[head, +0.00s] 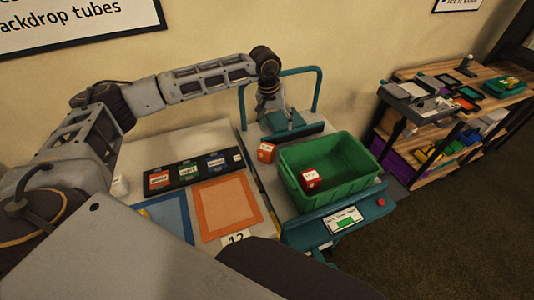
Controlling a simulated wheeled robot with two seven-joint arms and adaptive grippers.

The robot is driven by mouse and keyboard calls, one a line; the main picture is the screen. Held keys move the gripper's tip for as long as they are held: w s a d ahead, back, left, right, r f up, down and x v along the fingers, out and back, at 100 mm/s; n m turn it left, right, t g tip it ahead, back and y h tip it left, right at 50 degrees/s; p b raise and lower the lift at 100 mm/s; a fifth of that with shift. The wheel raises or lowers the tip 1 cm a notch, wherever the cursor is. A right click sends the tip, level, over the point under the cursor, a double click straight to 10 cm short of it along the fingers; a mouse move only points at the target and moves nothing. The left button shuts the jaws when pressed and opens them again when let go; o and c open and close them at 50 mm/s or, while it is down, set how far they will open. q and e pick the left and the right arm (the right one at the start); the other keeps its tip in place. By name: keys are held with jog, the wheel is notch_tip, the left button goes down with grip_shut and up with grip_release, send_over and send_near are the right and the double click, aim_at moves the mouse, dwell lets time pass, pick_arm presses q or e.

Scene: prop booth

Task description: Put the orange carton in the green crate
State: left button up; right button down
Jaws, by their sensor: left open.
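The orange carton (266,152) is a small box with a white label. It stands just left of the green crate (352,183), outside it. The green crate is open at the top and holds a red carton (309,179) with a white label. My left gripper (270,109) is open and points down, behind the orange carton in the picture and apart from it, in front of the teal handle frame. Its fingers are small in the view, and nothing shows between them. My right gripper is not in view.
A teal handle frame (320,88) rises behind the crate. On the table to the left are a black label tray (177,184), an orange mat (226,206), a blue mat (172,214) and a white "12" tag (236,238). A loaded shelf unit (405,163) stands at the right.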

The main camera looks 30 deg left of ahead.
aim_at(266, 148)
pick_arm(q)
jog(key=s+a+m, duration=0.1)
jog(key=s+a+m+g+y, duration=0.1)
jog(key=s, duration=0.1)
jog(key=shift+a+f+m+g, duration=0.15)
jog(key=shift+a+m+g, duration=0.15)
jog(key=shift+a+m, duration=0.1)
notch_tip(266, 148, down, 8)
jog(key=shift+d+r, duration=0.1)
jog(key=shift+f, duration=0.4)
dwell(0.5)
jog(key=shift+f+p, duration=0.15)
jog(key=shift+p, duration=0.15)
